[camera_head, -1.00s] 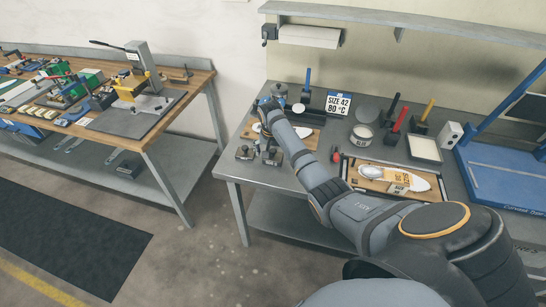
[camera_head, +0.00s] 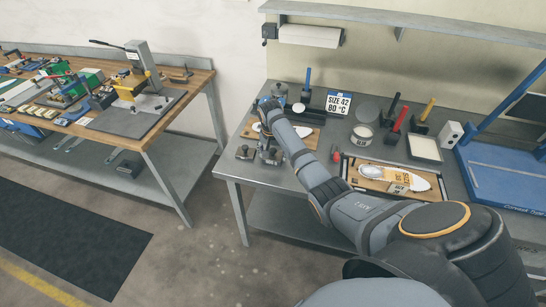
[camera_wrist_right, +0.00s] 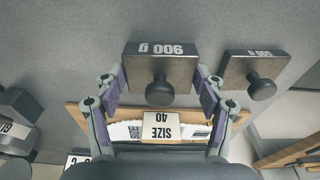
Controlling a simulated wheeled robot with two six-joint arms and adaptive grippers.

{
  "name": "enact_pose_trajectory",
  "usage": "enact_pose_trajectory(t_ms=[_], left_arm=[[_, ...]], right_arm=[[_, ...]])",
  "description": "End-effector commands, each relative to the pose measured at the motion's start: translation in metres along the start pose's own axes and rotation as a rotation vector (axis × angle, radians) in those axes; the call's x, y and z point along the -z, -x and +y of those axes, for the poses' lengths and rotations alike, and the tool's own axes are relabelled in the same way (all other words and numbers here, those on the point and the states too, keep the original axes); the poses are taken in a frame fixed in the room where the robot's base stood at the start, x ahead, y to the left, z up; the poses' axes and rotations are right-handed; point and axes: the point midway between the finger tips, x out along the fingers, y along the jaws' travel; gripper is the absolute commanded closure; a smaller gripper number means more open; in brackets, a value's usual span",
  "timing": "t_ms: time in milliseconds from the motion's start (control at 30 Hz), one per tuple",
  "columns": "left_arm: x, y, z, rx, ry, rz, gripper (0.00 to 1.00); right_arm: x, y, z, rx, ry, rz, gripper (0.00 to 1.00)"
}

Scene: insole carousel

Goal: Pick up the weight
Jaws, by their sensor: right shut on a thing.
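A dark metal weight (camera_wrist_right: 158,72) with a black knob and a white 900 g label is between the two fingers of my right gripper (camera_wrist_right: 160,92) in the right wrist view. The fingers are shut on its sides. In the head view my right gripper (camera_head: 269,143) points down at this weight (camera_head: 272,158) near the table's front left; the hand partly hides it. A second, similar weight (camera_wrist_right: 254,72) stands apart beside it, also seen in the head view (camera_head: 244,153). I cannot tell whether the held weight touches the table. My left gripper is out of view.
Close behind the weights lies a wooden board (camera_head: 307,140) with a white insole and a SIZE 40 label (camera_wrist_right: 161,125). A SIZE 42 sign (camera_head: 338,103), a round tin (camera_head: 362,134) and a tray with an insole (camera_head: 395,178) stand to the right.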

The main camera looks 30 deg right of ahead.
Motion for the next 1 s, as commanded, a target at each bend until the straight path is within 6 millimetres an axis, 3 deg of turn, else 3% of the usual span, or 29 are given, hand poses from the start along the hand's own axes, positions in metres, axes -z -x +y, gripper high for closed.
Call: enact_pose_trajectory(t_ms=[233, 433, 667, 800, 900, 1000], left_arm=[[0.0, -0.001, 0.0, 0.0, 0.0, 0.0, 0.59], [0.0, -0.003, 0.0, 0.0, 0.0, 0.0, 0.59], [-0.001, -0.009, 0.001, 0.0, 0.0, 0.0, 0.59], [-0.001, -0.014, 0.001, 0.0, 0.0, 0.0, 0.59], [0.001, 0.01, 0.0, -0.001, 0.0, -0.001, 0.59], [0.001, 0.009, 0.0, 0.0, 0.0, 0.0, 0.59]], right_arm=[[0.003, 0.009, -0.001, 0.002, 0.0, 0.004, 0.93], [0.006, 0.035, 0.001, 0.003, -0.001, 0.006, 0.93], [-0.009, 0.08, 0.033, 0.0, 0.0, 0.01, 0.93], [-0.026, 0.105, 0.063, -0.005, 0.002, 0.008, 0.93], [-0.039, 0.127, 0.083, -0.009, 0.004, 0.004, 0.93], [-0.049, 0.133, 0.099, -0.008, 0.003, 0.006, 0.93]])
